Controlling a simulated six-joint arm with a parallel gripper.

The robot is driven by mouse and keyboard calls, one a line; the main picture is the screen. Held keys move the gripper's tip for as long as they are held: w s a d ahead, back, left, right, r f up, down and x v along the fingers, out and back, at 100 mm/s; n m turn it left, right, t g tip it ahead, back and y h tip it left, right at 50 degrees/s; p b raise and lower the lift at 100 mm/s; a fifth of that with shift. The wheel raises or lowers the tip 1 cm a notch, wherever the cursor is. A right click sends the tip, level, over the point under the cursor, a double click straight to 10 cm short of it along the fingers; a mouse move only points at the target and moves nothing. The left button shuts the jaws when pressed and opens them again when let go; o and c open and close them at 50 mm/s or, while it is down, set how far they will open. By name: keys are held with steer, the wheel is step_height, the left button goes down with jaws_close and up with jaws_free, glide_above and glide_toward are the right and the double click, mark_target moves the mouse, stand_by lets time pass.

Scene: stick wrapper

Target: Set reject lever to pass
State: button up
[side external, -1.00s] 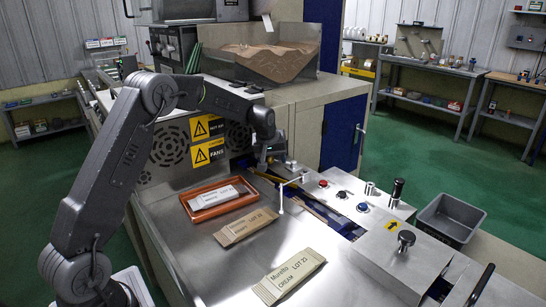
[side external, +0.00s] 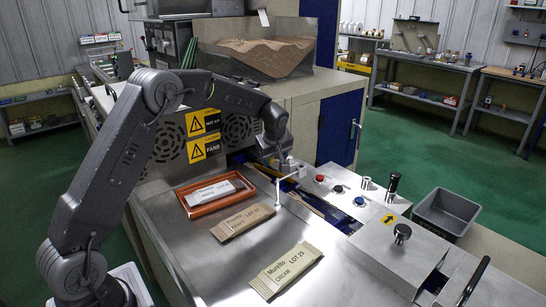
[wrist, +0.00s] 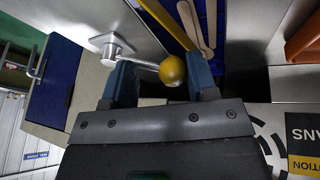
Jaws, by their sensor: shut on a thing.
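The lever, a metal rod with a yellow ball knob (wrist: 172,70), stands out from a square metal base (wrist: 112,47) in the wrist view. My gripper (wrist: 160,82) is shut on the lever, with the knob between its blue fingers, close to the right finger. In the side view my gripper (side external: 279,160) is low at the back of the steel table, beside the machine front. No pass marking is readable.
An orange tray (side external: 181,199) holds a white packet. Two brown packets (side external: 243,221) (side external: 287,272) lie on the steel table. Buttons and black-handled controls (side external: 393,187) are at the right; a grey bin (side external: 440,228) is beyond.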

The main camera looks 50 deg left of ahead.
steer(key=shift+f, duration=0.15)
steer(key=o, duration=1.3)
steer(key=shift+r, duration=0.2)
steer(key=v, duration=1.3)
steer(key=shift+s+d+r, duration=0.1)
steer(key=shift+d+r, duration=0.1)
